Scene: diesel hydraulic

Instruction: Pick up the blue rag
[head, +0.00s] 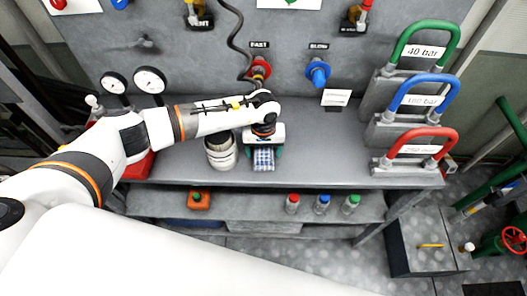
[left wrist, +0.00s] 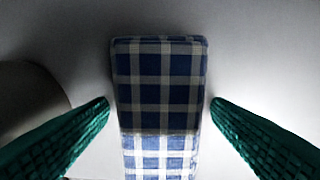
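The blue rag (head: 264,160) is a folded blue and white checked cloth on the grey workbench (head: 320,170). In the left wrist view the rag (left wrist: 160,90) lies upright in the middle of the picture. My left gripper (head: 264,152) is above the rag, pointing down. In the left wrist view its two green ribbed fingers (left wrist: 160,115) stand open, one on each side of the rag, with a gap on both sides. The gripper's body hides the rag's far part in the head view. My right gripper is not in view.
A white ribbed cylinder (head: 220,152) stands close on the left of my gripper. Weights with green, blue and red handles (head: 410,150) stand at the right. Several small items, including an orange box (head: 199,199), sit on the lower shelf. The bench right of the rag is clear.

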